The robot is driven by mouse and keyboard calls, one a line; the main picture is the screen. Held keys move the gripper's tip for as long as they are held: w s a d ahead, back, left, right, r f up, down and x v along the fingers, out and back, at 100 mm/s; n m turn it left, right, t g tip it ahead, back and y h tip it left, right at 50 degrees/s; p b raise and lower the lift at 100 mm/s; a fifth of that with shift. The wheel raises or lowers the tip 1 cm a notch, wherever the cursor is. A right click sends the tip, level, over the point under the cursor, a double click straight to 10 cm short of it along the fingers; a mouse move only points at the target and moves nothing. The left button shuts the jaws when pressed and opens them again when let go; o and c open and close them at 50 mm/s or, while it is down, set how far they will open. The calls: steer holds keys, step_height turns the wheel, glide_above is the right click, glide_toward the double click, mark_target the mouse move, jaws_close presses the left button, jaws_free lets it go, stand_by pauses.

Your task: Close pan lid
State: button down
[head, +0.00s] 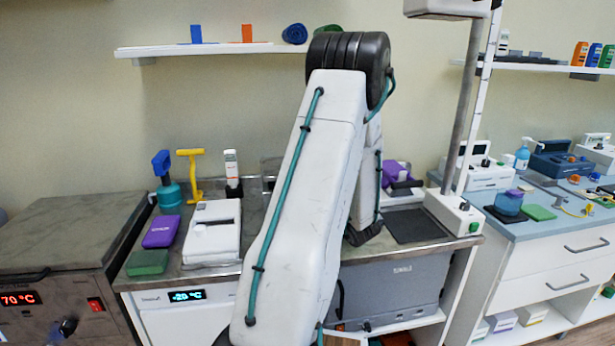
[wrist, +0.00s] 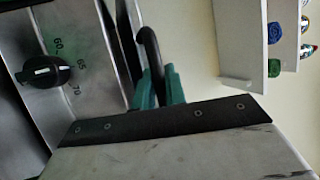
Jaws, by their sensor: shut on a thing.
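My gripper (wrist: 158,88) shows in the wrist view, with two teal fingers shut on a black curved handle (wrist: 149,45). The handle stands beside a brushed metal panel (wrist: 88,45) that carries a black knob (wrist: 44,71) with 60, 65 and 70 marks. The handle seems to belong to the pan lid, but the lid is mostly hidden and I cannot tell how far open it is. In the head view my arm covers the middle of the scene, and neither the gripper nor the held handle can be made out.
A metal-topped unit (head: 62,232) reading 70 °C stands at the left. The counter beside it holds a purple block (head: 161,231), a green block (head: 147,263) and a white device (head: 212,232). A wall shelf (head: 215,49) is behind my arm. A blue-topped bench is at the right.

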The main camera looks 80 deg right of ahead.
steer(key=shift+s, duration=0.1)
steer(key=c, duration=1.5)
jaws_free()
steer(key=shift+o, duration=0.2)
steer(key=v, duration=0.8)
